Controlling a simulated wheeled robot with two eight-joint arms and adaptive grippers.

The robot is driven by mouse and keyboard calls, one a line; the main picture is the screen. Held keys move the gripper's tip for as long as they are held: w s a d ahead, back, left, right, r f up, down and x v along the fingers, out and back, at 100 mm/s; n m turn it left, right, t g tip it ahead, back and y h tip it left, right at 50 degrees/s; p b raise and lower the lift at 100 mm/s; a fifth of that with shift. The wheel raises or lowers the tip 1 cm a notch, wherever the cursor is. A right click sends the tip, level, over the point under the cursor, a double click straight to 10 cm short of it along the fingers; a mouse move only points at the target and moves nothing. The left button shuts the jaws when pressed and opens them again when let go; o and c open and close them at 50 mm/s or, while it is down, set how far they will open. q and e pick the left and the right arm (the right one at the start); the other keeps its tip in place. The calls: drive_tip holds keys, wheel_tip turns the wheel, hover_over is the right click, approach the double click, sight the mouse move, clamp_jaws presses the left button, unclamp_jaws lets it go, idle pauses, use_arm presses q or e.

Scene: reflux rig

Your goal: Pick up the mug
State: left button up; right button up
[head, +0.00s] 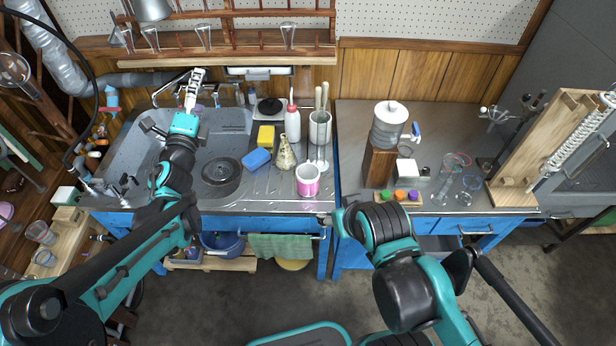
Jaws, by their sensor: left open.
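A pink cup with a white rim (308,187), the most mug-like thing in view, stands upright on the ribbed drainboard near the sink's front edge. No handle can be made out on it. My left gripper (196,78) is open and small in the picture, over the back of the sink near the faucet. It is well to the left of and behind the cup, touching nothing that I can make out. My right arm comes in from the lower right and bends near the counter's front edge. Its gripper cannot be made out.
Close behind the cup stand a conical flask (285,156), a grey canister (320,128) and a white bottle (292,122). A blue sponge (256,160) and a yellow sponge (266,136) lie to its left. A wooden glass rack (240,54) hangs above.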

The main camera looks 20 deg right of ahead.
use_arm(q)
drive_tip(key=w+d+f+m+g+h, duration=0.1)
drive_tip(key=d+f+m+g+h, duration=0.3)
drive_tip(key=d+f+m+h, duration=0.5)
drive_tip(key=m+g+p, duration=0.2)
drive_tip(key=m+g, duration=0.6)
drive_tip(key=m, duration=0.5)
hover_over(298, 181)
drive_tip(key=w+a, duration=0.3)
drive_tip(key=a, duration=0.1)
wheel_tip(298, 181, down, 14)
drive_tip(key=s+f+m+g, duration=0.1)
drive_tip(key=f, duration=0.1)
drive_tip(key=s+d+f+m+g, duration=0.1)
drive_tip(key=f, duration=0.2)
drive_tip(key=s+f+m+y, duration=0.1)
drive_tip(key=f+m, duration=0.1)
drive_tip(key=f, duration=0.1)
drive_tip(key=shift+s+d+f+g, duration=0.15)
drive_tip(key=shift+s+f+g, duration=0.1)
drive_tip(key=shift+g, duration=0.15)
drive_tip(key=shift+w+d+f+b, duration=0.1)
drive_tip(key=shift+d+f+b, duration=0.1)
drive_tip(key=shift+d+f, duration=0.3)
drive_tip(key=shift+w+d+f+b, duration=0.15)
drive_tip(key=shift+d+f, duration=0.15)
drive_tip(key=shift+d, duration=0.3)
drive_tip(key=b+x, duration=0.2)
drive_tip(key=x, duration=0.3)
drive_tip(key=shift+r, duration=0.15)
